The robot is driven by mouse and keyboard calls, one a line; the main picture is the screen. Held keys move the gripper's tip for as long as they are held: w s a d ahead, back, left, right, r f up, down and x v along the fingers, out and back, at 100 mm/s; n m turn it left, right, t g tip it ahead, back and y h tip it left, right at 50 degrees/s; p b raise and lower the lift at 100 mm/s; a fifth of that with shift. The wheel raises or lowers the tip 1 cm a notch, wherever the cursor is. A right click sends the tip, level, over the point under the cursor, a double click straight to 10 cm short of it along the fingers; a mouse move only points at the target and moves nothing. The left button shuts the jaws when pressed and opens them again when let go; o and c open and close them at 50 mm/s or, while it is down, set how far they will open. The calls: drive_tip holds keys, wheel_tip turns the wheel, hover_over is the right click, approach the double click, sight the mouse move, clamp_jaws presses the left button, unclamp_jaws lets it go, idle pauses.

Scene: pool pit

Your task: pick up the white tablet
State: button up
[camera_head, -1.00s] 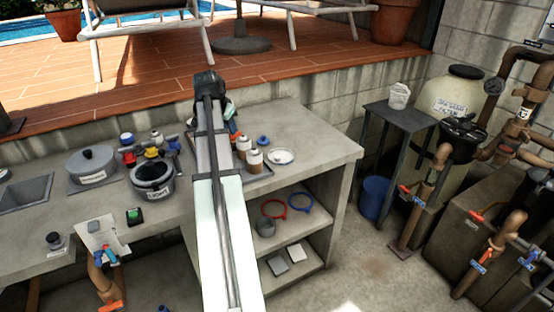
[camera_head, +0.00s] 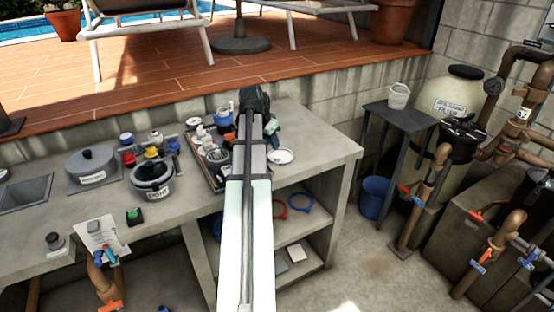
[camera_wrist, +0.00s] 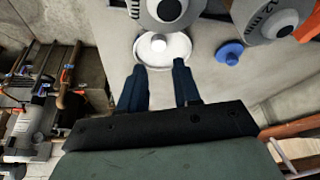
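A small round white tablet (camera_wrist: 158,43) lies on a white dish (camera_wrist: 175,48) in the wrist view, just beyond my fingertips. In the head view the white dish (camera_head: 281,156) sits near the right end of the grey counter; the tablet is too small to make out there. My gripper (camera_wrist: 159,65) is open, with two dark blue fingers apart and nothing between them. It is above the counter, with the dish ahead of the gap. In the head view my arm hides part of the counter left of the dish.
A tray (camera_head: 213,172) of small items is left of my arm. A grey pot (camera_head: 152,180) stands farther left. The counter's right end (camera_head: 325,150) is clear.

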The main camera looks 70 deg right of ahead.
sight(277, 156)
drive_tip(key=shift+x, duration=3.65)
drive_tip(key=shift+a, duration=0.1)
clamp_jaws()
